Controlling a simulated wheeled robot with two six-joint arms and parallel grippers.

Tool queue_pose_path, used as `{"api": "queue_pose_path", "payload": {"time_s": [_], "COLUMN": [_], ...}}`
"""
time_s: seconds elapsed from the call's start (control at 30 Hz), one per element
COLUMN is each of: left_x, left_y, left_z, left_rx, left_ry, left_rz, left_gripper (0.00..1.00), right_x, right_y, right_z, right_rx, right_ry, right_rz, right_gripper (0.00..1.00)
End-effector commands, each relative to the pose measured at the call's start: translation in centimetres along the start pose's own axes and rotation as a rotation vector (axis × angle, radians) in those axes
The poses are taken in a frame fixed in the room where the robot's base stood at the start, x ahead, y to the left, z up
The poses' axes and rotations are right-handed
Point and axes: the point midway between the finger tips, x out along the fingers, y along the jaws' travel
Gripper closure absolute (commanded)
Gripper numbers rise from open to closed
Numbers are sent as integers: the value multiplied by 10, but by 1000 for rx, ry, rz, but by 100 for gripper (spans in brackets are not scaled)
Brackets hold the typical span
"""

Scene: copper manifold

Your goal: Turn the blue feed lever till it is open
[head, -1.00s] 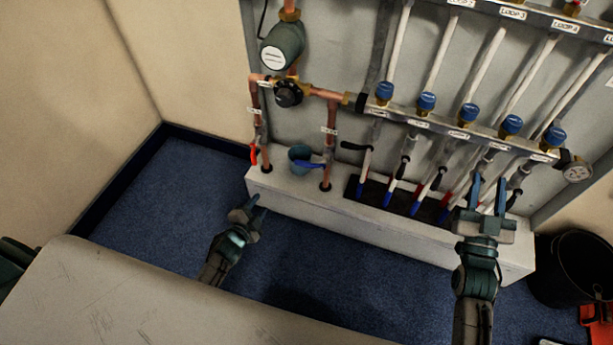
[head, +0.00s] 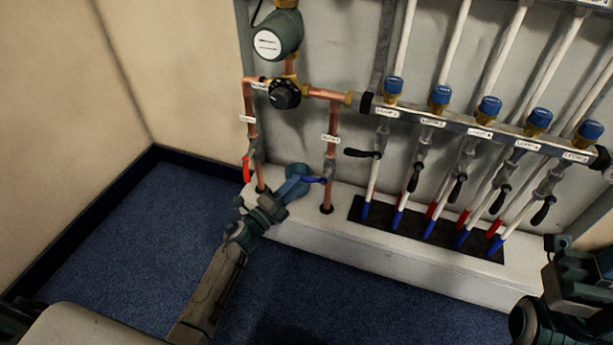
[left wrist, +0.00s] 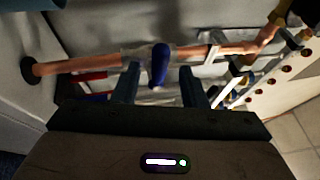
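The blue feed lever (head: 315,180) sits on the right-hand copper pipe (head: 331,150) in the head view. It sticks out to the left, across the upright pipe. My left gripper (head: 296,182) is at the lever's free end. In the left wrist view the blue lever (left wrist: 160,66) points toward the camera between the two spread fingers of my left gripper (left wrist: 160,84), with a gap on each side. The copper pipe (left wrist: 90,62) runs behind it. My right gripper (head: 565,258) is at the lower right of the head view, and its fingers are not clear.
A red lever (head: 247,169) is on the pipe to the left. Several black-handled loop valves (head: 362,153) hang to the right. A white ledge (head: 375,248) runs below the pipes. The blue floor (head: 130,235) is clear.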

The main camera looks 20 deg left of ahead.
Motion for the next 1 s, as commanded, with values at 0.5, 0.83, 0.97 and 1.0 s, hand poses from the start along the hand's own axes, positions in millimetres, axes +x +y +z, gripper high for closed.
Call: {"api": "queue_pose_path", "payload": {"time_s": [0.5, 0.83, 0.97, 1.0], "left_x": [56, 55, 55, 55], "left_y": [0, 1, 1, 1], "left_z": [0, 0, 0, 0], "left_rx": [-2, -2, -2, -2], "left_ry": [-1, -1, -1, -1], "left_rz": [1, 1, 1, 1], "left_gripper": [61, 87, 100, 100], "right_x": [-6, -5, -5, -5], "right_y": [0, 0, 0, 0], "right_z": [1, 1, 1, 1], "right_rx": [-7, -7, -7, -7], "right_ry": [4, 4, 4, 4], "right_rz": [11, 12, 11, 11], "right_gripper": [64, 64, 64, 64]}}
